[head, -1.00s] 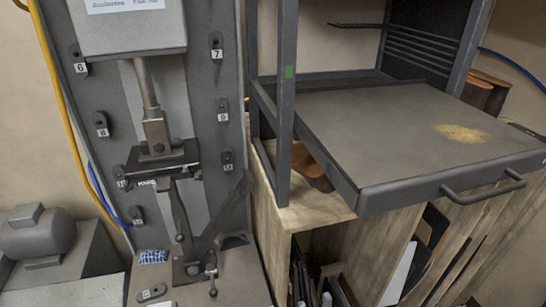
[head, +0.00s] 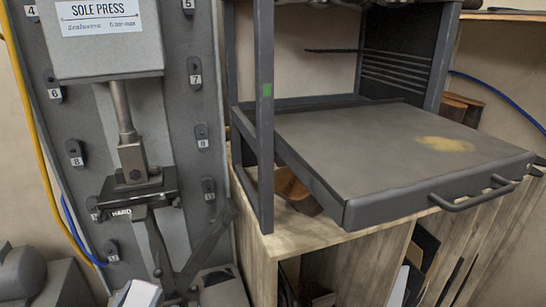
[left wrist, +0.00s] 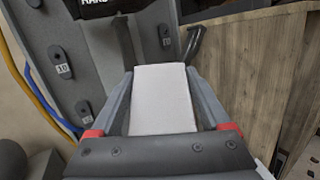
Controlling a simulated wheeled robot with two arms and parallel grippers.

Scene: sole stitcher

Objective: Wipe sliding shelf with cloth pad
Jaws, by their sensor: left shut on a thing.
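The sliding shelf (head: 370,140) is a grey metal tray pulled out of its rack, with a bar handle (head: 475,192) on its front edge. A yellowish dusty patch (head: 445,144) lies on its right part. The cloth pad (head: 140,294) shows at the bottom edge of the head view, white with some blue at its side. In the left wrist view the pad (left wrist: 163,100) is a plain white block between the fingers of my left gripper (left wrist: 160,80), which is shut on it. The pad is low and left of the shelf. My right gripper is not in view.
The sole press (head: 125,150) with numbered knobs stands left of the shelf, its levers close to the pad. A dark upright post (head: 265,110) rises at the shelf's left side. A wooden cabinet (head: 350,260) is below the shelf. The shelf top is otherwise clear.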

